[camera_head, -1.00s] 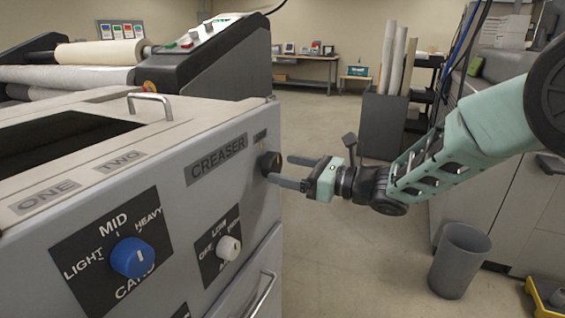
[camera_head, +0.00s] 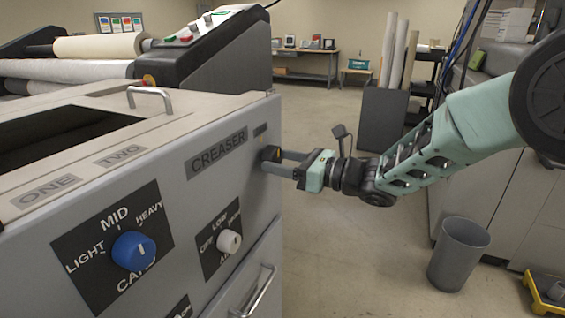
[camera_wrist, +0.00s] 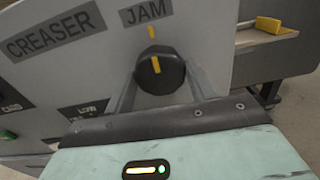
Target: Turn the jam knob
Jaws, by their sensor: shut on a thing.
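The jam knob is a black round knob (camera_wrist: 158,72) with a yellow pointer line, under the JAM label (camera_wrist: 146,11) in the wrist view. Its pointer stands nearly upright, close to the yellow mark above it. In the head view the knob (camera_head: 270,154) sits at the right end of the grey creaser front (camera_head: 262,190). My gripper (camera_wrist: 160,88) has one finger on each side of the knob and is shut on it. In the head view my gripper (camera_head: 280,162) reaches in from the right; its fingertips are partly hidden by the knob.
A blue CARD knob (camera_head: 133,250) and a white AIR knob (camera_head: 229,241) are on the same panel, left of my gripper. A metal drawer handle (camera_head: 258,292) juts out below. A grey bin (camera_head: 458,254) stands on the floor at right. The floor between is clear.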

